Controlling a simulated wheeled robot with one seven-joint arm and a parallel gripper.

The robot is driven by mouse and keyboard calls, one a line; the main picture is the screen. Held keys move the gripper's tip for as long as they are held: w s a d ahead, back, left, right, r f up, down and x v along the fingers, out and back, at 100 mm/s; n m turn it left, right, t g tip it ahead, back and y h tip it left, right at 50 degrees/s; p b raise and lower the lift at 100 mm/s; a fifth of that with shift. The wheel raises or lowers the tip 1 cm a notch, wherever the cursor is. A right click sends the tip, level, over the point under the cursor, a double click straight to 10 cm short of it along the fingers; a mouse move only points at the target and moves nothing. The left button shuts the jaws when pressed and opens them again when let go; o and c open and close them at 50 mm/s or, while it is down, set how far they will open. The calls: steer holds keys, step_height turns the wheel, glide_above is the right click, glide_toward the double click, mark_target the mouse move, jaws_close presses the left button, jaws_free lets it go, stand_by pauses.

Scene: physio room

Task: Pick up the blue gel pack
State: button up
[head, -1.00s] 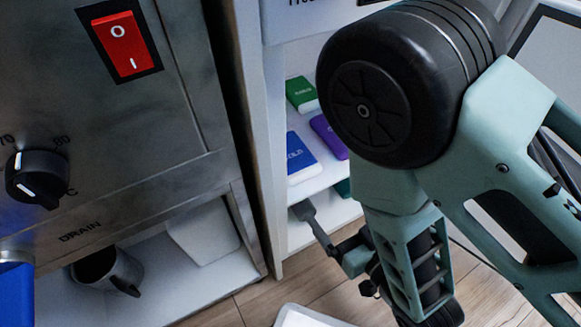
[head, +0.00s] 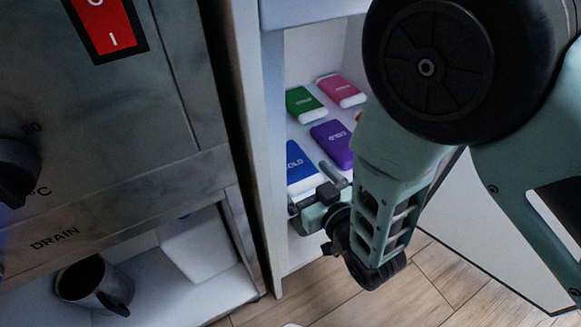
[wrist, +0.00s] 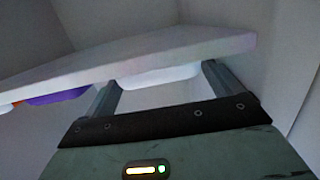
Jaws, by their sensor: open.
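The blue gel pack (head: 300,163) lies on the white cabinet shelf in the head view, with lettering on its blue face and a white end. My gripper (head: 318,190) is open at the near end of the pack and hides part of it. In the wrist view, a white rounded edge (wrist: 160,77) shows between my open fingertips (wrist: 163,87); it looks like the pack's white end. I cannot tell whether the fingers touch it.
A purple pack (head: 333,144) lies right of the blue one, also in the wrist view (wrist: 58,97). Green (head: 305,104) and pink (head: 341,90) packs lie behind. The cabinet side wall (head: 268,150) stands close left. A steel unit (head: 110,130) and a dark mug (head: 93,283) are further left.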

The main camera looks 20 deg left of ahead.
mark_target(299, 172)
steer(key=b+x, duration=0.2)
steer(key=x, duration=0.2)
steer(key=shift+c, duration=0.3)
steer(key=c, duration=0.9)
steer(key=shift+r, duration=0.1)
